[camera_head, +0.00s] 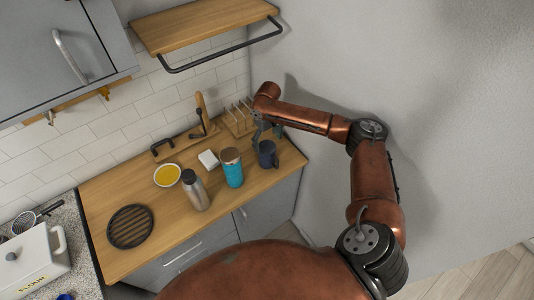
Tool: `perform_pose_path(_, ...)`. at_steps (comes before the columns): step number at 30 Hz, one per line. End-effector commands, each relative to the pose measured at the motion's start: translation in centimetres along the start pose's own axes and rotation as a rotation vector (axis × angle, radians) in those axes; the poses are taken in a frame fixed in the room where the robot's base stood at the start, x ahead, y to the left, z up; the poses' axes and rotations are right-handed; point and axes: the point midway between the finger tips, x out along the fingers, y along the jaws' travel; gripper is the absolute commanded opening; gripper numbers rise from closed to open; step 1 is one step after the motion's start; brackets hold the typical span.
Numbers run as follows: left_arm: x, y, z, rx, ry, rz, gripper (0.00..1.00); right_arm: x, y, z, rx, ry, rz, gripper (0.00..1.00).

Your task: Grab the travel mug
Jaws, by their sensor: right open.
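Two tall cups that could be the travel mug stand upright on the wooden counter (165,235). My left gripper is not in view.
A yellow-filled bowl (167,175), a white block (208,159) and a wooden rack (239,118) stand toward the back. A round black trivet (130,226) lies at left. A shelf with a rail (205,25) hangs above. The right wall (440,110) is close to my arm.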

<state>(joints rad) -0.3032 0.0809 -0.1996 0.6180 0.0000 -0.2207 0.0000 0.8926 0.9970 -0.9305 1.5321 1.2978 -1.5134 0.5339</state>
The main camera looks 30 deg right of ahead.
Motion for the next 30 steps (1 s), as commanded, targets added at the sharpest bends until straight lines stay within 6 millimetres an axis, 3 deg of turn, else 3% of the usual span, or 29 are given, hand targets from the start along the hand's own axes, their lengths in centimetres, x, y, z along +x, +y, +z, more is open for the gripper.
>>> perform_pose_path(4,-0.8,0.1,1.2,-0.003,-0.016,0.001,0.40,1.7,-0.1,-0.2,-0.003,-0.002,0.000,0.78)
perform_pose_path(10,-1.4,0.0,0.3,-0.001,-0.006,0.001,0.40,4.5,0.1,-0.2,0.000,0.000,-0.001,0.78)
perform_pose_path(15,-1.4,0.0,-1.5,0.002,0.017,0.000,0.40,5.2,0.2,-0.1,0.000,0.000,0.001,0.78)
perform_pose_path(19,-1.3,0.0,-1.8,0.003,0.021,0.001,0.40,5.1,0.2,-0.1,0.000,0.000,0.000,0.78)
perform_pose_path(30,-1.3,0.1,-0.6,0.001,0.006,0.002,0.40,5.1,0.2,-0.1,0.001,0.001,0.000,0.54)
